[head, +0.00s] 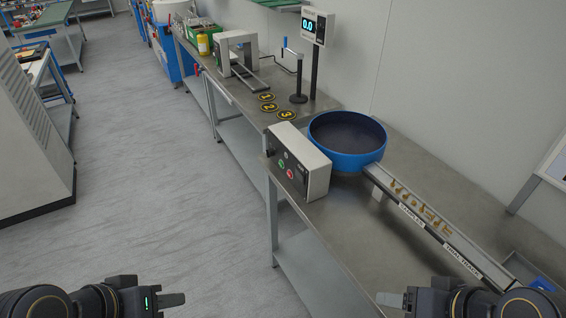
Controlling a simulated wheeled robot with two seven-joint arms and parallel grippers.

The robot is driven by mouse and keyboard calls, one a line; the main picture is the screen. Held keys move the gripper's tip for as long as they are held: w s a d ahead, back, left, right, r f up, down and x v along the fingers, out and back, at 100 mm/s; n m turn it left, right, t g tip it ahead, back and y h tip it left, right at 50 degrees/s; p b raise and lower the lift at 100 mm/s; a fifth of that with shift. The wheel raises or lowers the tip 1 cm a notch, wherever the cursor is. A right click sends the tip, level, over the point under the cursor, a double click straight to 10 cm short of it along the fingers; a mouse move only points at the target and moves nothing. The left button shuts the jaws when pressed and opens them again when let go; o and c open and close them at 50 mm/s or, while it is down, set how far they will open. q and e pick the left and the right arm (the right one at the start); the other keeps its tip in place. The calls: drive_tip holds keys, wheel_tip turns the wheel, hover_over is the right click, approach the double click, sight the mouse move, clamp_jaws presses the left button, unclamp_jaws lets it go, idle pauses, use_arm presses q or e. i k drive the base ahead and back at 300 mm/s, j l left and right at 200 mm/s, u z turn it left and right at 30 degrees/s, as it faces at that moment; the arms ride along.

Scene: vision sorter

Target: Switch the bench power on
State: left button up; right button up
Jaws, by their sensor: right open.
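A grey-white control box (312,167) stands on the steel bench, left of a blue round bowl. Its dark front panel carries a green button (281,163), a red button (290,174) and other small controls too small to read. No control is legibly marked as bench power. My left gripper (172,300) is at the bottom left over the floor, seen side-on, so its jaw opening is hidden. My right gripper (388,299) is open at the bottom right, low in the picture near the bench. Both are well apart from the box.
The blue bowl (347,158) feeds a track (425,217) with several brass-coloured parts. The floor left of the bench is clear.

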sight(270, 152)
drive_tip(key=i+j+u, duration=0.25)
drive_tip(key=i+j, duration=1)
drive_tip(key=i, duration=0.1)
